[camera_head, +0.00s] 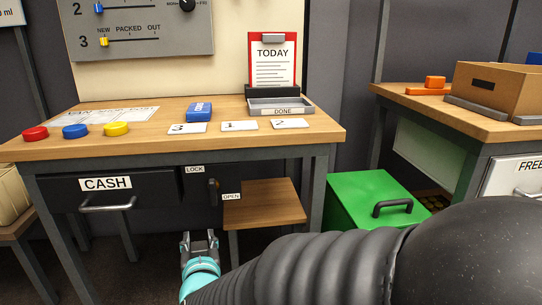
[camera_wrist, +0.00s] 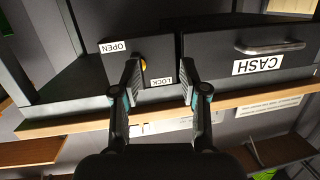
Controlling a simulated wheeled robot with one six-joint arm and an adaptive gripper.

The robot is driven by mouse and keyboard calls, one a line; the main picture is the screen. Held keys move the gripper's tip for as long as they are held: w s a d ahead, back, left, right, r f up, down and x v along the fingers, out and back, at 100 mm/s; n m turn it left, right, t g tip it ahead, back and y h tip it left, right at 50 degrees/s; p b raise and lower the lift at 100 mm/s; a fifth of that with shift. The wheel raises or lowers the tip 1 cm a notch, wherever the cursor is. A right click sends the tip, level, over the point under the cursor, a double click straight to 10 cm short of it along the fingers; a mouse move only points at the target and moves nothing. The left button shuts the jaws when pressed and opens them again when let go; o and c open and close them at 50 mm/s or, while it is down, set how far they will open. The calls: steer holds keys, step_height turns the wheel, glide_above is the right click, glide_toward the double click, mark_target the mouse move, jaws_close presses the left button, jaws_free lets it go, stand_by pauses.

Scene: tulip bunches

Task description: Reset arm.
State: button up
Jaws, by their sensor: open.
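My gripper (camera_head: 198,240) is low in front of the desk, below the lock panel (camera_head: 200,188), with my dark arm reaching in from the lower right. In the wrist view, which is upside down, my gripper (camera_wrist: 160,78) has its two fingers apart with nothing held between them. The panel with OPEN and LOCK labels (camera_wrist: 150,62) shows behind the fingers.
The CASH drawer (camera_head: 110,190) appears shut, its handle sticking out. A wooden stool (camera_head: 262,203) stands under the desk (camera_head: 250,138). A green lidded box (camera_head: 365,195) is to the right. The desk holds coloured buttons, cards, a blue block (camera_head: 199,112) and a DONE tray (camera_head: 280,108).

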steer(key=s+a+f+n+g+y, duration=0.1)
steer(key=s+a+f+n+g, duration=0.15)
steer(key=s+f+g, duration=0.35)
steer(key=s+d+f+g, duration=0.1)
steer(key=s+d+g, duration=0.25)
steer(key=d, duration=0.25)
steer(key=s+d+r+m+h+p, duration=0.1)
steer(key=d+r, duration=0.3)
steer(key=d, duration=0.7)
steer(key=s+d+r+m+h+p, duration=0.1)
steer(key=s+d+r+m+h, duration=0.2)
steer(key=d, duration=0.8)
steer(key=s+d+r+m+h+p, duration=0.1)
steer(key=s+d+r+m+h, duration=0.1)
steer(key=d, duration=0.9)
step_height(320, 180, up, 3)
steer(key=shift+s+d+f+h+p, duration=0.15)
steer(key=shift+s+h+p, duration=0.3)
steer(key=shift+s, duration=0.55)
steer(key=shift+t, duration=0.25)
